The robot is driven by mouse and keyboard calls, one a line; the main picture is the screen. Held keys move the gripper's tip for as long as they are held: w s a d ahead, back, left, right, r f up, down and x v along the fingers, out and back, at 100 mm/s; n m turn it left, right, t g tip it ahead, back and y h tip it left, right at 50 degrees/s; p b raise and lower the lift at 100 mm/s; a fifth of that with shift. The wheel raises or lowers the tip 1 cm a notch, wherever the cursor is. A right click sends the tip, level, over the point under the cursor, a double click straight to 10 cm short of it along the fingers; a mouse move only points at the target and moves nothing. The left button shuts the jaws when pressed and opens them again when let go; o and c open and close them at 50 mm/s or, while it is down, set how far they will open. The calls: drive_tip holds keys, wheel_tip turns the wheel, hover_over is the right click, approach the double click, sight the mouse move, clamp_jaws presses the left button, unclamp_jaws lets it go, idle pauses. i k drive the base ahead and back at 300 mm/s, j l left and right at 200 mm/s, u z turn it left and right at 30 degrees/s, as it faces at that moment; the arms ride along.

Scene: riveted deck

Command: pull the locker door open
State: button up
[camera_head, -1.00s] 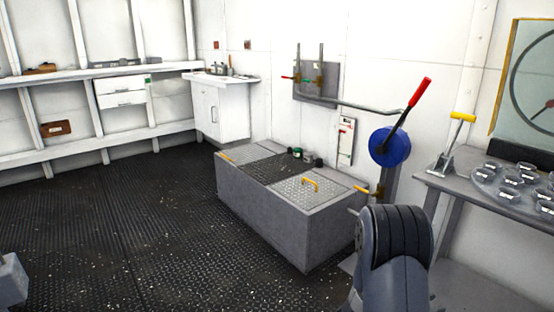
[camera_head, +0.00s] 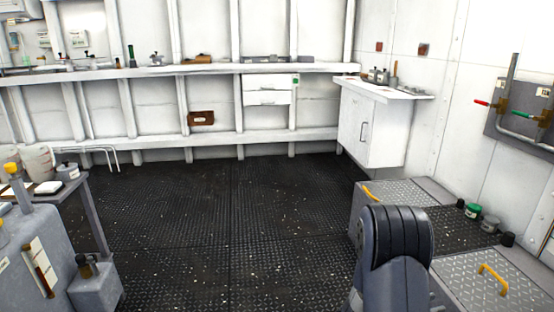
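A white locker (camera_head: 374,127) stands against the right wall near the far corner, under a white countertop. Its door is shut, with a slim upright grey handle (camera_head: 364,132) on the front. Part of my dark grey arm shows at the lower right, in front of the grey bench and well short of the locker. My gripper is not in view.
A grey bench box (camera_head: 384,203) with yellow handles stands between me and the locker's right side. A grey machine (camera_head: 35,262) and a small table (camera_head: 75,185) stand at the left. The dark deck (camera_head: 230,220) between is clear. Shelves (camera_head: 180,69) line the back wall.

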sight(357, 110)
drive_tip(key=i+u, duration=0.1)
drive_tip(key=i, duration=1.6)
drive_tip(key=i+j+z, duration=0.1)
drive_tip(key=i, duration=1.6)
drive_tip(key=i+l+z, duration=0.15)
drive_tip(key=i, duration=0.35)
drive_tip(key=i+l+z, duration=0.15)
drive_tip(key=i+l, duration=0.15)
drive_tip(key=i, duration=0.2)
drive_tip(key=i+l+z, duration=0.1)
drive_tip(key=i, duration=0.4)
